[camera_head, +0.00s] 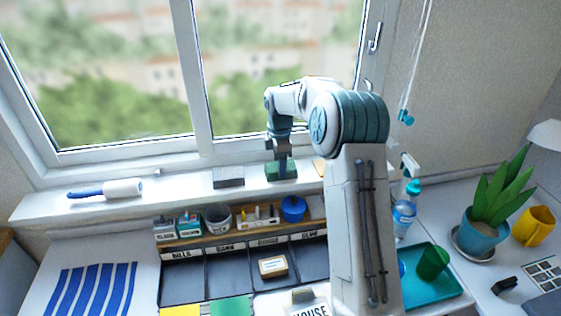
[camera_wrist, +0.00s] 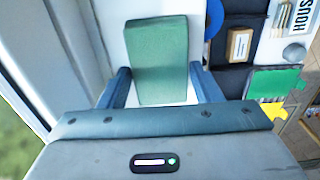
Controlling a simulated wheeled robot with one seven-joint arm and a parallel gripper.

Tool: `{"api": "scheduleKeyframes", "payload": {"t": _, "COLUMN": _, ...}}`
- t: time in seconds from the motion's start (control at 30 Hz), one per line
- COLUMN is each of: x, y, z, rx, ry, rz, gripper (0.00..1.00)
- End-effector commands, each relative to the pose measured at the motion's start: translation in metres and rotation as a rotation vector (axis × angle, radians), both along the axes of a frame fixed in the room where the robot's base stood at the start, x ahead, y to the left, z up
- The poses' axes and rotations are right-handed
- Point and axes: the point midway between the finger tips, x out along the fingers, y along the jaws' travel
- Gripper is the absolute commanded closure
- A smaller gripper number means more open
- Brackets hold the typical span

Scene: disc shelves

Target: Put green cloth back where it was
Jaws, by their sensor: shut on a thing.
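The green cloth (camera_head: 281,172) is a folded, block-like dark green piece at the windowsill (camera_head: 198,187), right of a grey block (camera_head: 229,177). In the wrist view the green cloth (camera_wrist: 157,58) lies between the two blue fingers of my gripper (camera_wrist: 160,82), over the white sill. My gripper (camera_head: 282,160) points down from above and is shut on the cloth. I cannot tell whether the cloth rests on the sill or hangs just above it.
A blue-handled roller (camera_head: 106,189) lies on the sill's left. Below the sill stands a rack (camera_head: 225,271) of dark compartments, with small containers and a blue pot (camera_head: 292,208) along its top. A spray bottle (camera_head: 405,211) and teal tray (camera_head: 432,287) are at right. The sill's left-middle is clear.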

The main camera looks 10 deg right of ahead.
Motion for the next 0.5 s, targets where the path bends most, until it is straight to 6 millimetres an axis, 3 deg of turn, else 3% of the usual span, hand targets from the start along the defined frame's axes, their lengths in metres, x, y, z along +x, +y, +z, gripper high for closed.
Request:
{"api": "scheduleKeyframes", "payload": {"t": 0.03, "x": -0.0004, "y": 0.0002, "z": -0.0008, "rx": 0.0, "ry": 0.002, "rz": 0.001, "gripper": 0.6}}
{"api": "scheduleKeyframes", "payload": {"t": 0.07, "x": -0.0004, "y": 0.0002, "z": -0.001, "rx": 0.0, "ry": 0.002, "rz": 0.001, "gripper": 0.39}}
{"api": "scheduleKeyframes", "payload": {"t": 0.13, "x": -0.0005, "y": 0.0002, "z": -0.0009, "rx": 0.0, "ry": 0.002, "rz": 0.001, "gripper": 0.2}}
{"api": "scheduleKeyframes", "payload": {"t": 0.5, "x": 0.0, "y": -0.0001, "z": 0.005, "rx": 0.0, "ry": 0.0, "rz": 0.0, "gripper": 0.2}}
